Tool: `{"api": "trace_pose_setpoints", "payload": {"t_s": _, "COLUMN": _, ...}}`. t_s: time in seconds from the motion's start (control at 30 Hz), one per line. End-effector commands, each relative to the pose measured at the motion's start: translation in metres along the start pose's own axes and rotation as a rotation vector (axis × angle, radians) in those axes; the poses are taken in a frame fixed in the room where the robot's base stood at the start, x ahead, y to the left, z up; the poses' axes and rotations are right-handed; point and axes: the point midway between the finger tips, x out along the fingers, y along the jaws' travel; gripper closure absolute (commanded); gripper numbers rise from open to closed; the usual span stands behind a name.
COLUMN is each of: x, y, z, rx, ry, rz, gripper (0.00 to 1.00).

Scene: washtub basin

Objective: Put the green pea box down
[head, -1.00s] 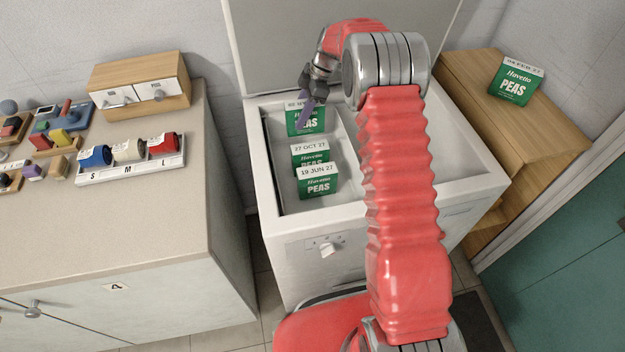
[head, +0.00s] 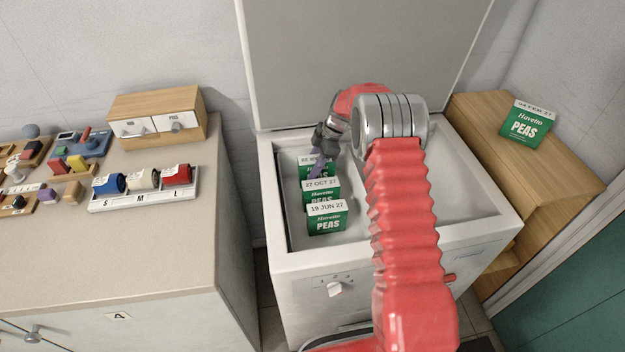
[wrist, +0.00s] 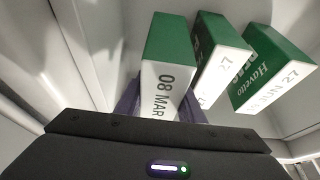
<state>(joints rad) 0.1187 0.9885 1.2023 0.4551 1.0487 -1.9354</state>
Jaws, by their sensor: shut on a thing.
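My gripper (head: 320,166) has purple fingers and is shut on a green pea box (head: 318,170) with a white date top. In the wrist view this box (wrist: 168,62) reads 08 MAR and sits between the fingers. It is inside the left part of the white basin (head: 300,262), at the back of a row. I cannot tell whether its bottom touches the basin floor. In front of it stand the 27 OCT pea box (head: 321,192) and the 19 JUN 27 pea box (head: 327,219). Both also show in the wrist view, to the right (wrist: 217,58) (wrist: 268,62).
Another pea box (head: 527,123) stands on the wooden steps (head: 560,170) at the right. A counter (head: 170,235) at the left carries a drawer box (head: 158,115), a tray of rolls (head: 145,198) and small blocks. The raised lid (head: 365,60) stands behind the basin. The basin's right part looks empty.

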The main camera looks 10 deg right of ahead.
Motion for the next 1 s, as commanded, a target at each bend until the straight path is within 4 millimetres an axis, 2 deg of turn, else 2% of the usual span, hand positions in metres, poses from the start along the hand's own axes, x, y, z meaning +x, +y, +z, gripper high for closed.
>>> {"api": "trace_pose_setpoints", "payload": {"t_s": 0.37, "x": 0.004, "y": 0.001, "z": 0.001, "rx": -0.001, "ry": 0.000, "rz": 0.002, "gripper": 1.00}}
{"api": "trace_pose_setpoints", "payload": {"t_s": 0.7, "x": 0.036, "y": 0.001, "z": 0.015, "rx": -0.002, "ry": -0.001, "rz": 0.001, "gripper": 1.00}}
{"api": "trace_pose_setpoints", "payload": {"t_s": 1.0, "x": 0.038, "y": 0.001, "z": 0.015, "rx": -0.002, "ry": -0.001, "rz": 0.002, "gripper": 1.00}}
